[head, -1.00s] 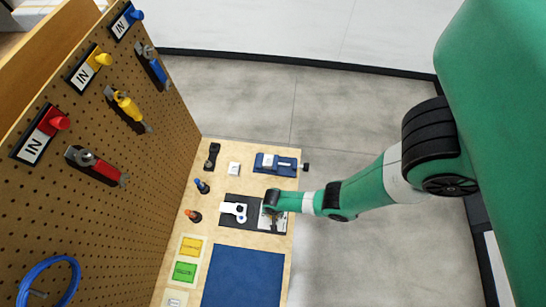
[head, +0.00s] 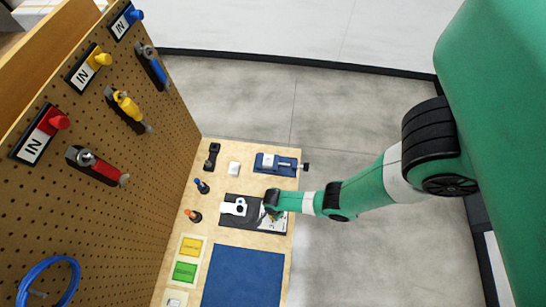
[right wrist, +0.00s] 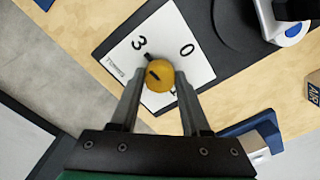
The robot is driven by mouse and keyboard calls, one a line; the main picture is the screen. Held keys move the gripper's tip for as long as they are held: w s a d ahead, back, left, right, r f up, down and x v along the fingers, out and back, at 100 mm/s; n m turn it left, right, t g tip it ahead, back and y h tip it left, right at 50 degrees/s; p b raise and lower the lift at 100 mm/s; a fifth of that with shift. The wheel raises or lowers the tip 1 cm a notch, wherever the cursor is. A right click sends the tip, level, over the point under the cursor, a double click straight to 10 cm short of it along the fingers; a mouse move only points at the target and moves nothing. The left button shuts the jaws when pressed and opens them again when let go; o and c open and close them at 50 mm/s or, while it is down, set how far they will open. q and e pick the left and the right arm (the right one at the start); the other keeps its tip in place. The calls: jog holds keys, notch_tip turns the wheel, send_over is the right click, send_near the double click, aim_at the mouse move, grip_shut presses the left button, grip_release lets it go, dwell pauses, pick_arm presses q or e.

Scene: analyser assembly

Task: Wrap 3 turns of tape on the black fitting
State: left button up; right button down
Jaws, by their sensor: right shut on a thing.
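My right gripper (right wrist: 160,82) is shut on a round yellow knob (right wrist: 159,75) with a dark line on its top. The knob stands over a white card (right wrist: 185,42) printed with digits; a 3 and a 0 are readable. In the head view my right gripper (head: 269,213) is over the right part of a black plate (head: 230,222). A white arm-shaped part with a blue ring (head: 233,208) lies on the plate, left of my gripper. It also shows in part in the right wrist view (right wrist: 291,30). I cannot tell which part is the black fitting, nor see tape clearly.
A blue vise-like fixture (head: 268,163), a white block (head: 234,169) and a black object (head: 211,156) stand at the back. A blue mat (head: 243,277) lies in front. The pegboard (head: 130,190) with tools rises on the left.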

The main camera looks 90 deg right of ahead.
jog(key=shift+m, duration=0.4)
jog(key=shift+c, duration=1.8)
grip_release()
notch_tip(320, 180, up, 12)
jog(key=p, duration=1.1)
jog(key=shift+f+p, duration=0.15)
jog(key=shift+p, duration=0.2)
jog(key=shift+f, duration=0.1)
